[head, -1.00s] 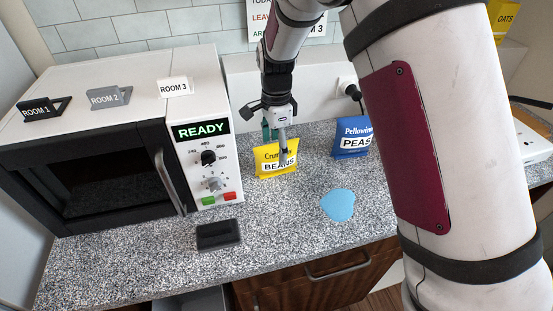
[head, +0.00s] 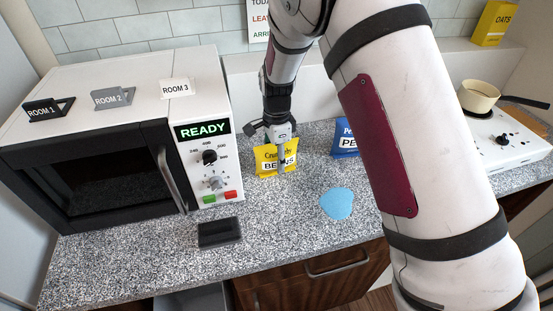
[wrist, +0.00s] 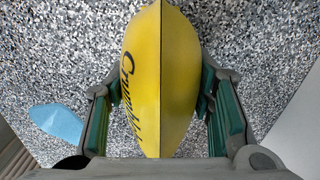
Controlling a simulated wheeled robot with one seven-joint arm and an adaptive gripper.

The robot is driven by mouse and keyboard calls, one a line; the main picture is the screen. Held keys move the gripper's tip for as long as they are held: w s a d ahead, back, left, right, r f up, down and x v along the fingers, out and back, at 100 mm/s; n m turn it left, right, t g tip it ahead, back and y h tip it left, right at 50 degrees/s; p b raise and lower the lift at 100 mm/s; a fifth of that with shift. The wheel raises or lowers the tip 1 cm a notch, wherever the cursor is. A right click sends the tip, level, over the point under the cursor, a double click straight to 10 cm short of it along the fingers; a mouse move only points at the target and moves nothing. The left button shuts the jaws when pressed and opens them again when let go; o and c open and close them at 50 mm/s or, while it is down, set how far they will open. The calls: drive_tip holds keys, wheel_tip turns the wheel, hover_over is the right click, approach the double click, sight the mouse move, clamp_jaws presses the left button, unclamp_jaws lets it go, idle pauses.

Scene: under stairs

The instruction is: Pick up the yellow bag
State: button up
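In the wrist view, the yellow bag (wrist: 160,80) is seen from above between the two green-padded fingers of my gripper (wrist: 163,117). The fingers are open, one on each side. A narrow gap shows on the left; on the right the pad is very close to the bag, and I cannot tell if it touches.
A blue PEAS bag (head: 344,139) stands to the right, partly behind my arm. A light blue flat patch (head: 337,203) and a black block (head: 219,232) lie in front. The microwave (head: 100,135) is close on the left. A pot (head: 478,96) sits on a hob at right.

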drive_tip(key=c, duration=0.5)
drive_tip(key=shift+o, duration=0.2)
drive_tip(key=shift+r, duration=0.15)
drive_tip(key=shift+r, duration=0.6)
wheel_tip(320, 180, up, 2)
drive_tip(key=shift+w+r+b, duration=0.1)
drive_tip(key=shift+r+b, duration=0.1)
drive_tip(key=shift+b, duration=0.2)
drive_tip(key=s+d+r, duration=0.1)
drive_tip(key=s+d, duration=0.1)
drive_tip(key=s, duration=1.4)
drive_tip(key=shift+d+p, duration=0.15)
drive_tip(key=shift+p, duration=0.2)
drive_tip(key=shift+r, duration=0.1)
